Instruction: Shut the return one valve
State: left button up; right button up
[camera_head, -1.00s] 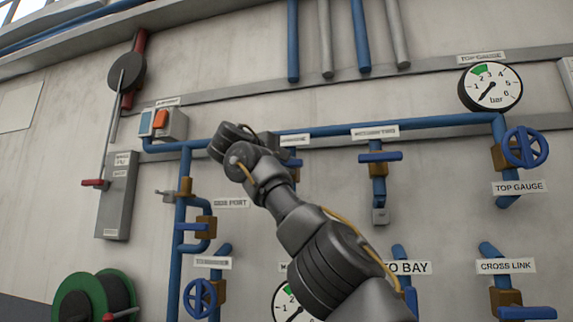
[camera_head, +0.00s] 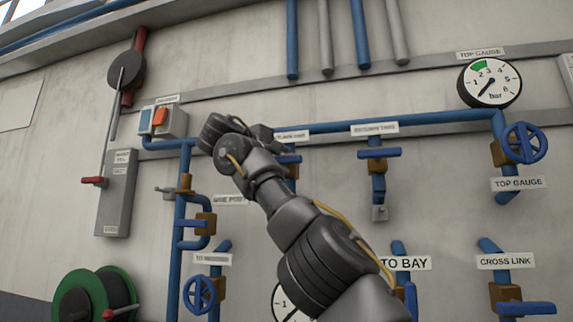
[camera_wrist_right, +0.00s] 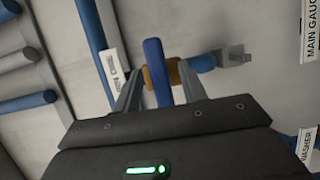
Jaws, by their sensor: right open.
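The return one valve has a blue lever (camera_head: 290,159) under a white label (camera_head: 292,136) in the head view, partly hidden by my right arm. In the right wrist view, the blue lever (camera_wrist_right: 157,72) stands between the two fingers of my right gripper (camera_wrist_right: 158,76), across the line of its pipe. The brass valve body (camera_wrist_right: 174,74) is just behind it. The gripper is open, with a finger on either side of the lever; I cannot tell whether either touches it. In the head view the right gripper (camera_head: 262,133) is mostly hidden behind its wrist. My left gripper is not in view.
The return two lever (camera_head: 379,153) is to the right. A switch box (camera_head: 165,121) is left of my wrist. A blue header pipe (camera_head: 430,121) runs along the wall. A gauge (camera_head: 490,82) and a blue handwheel (camera_head: 525,143) are at the far right.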

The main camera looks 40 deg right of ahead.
jog(key=v, duration=0.8)
jog(key=shift+a+b, duration=0.25)
jog(key=shift+b, duration=0.2)
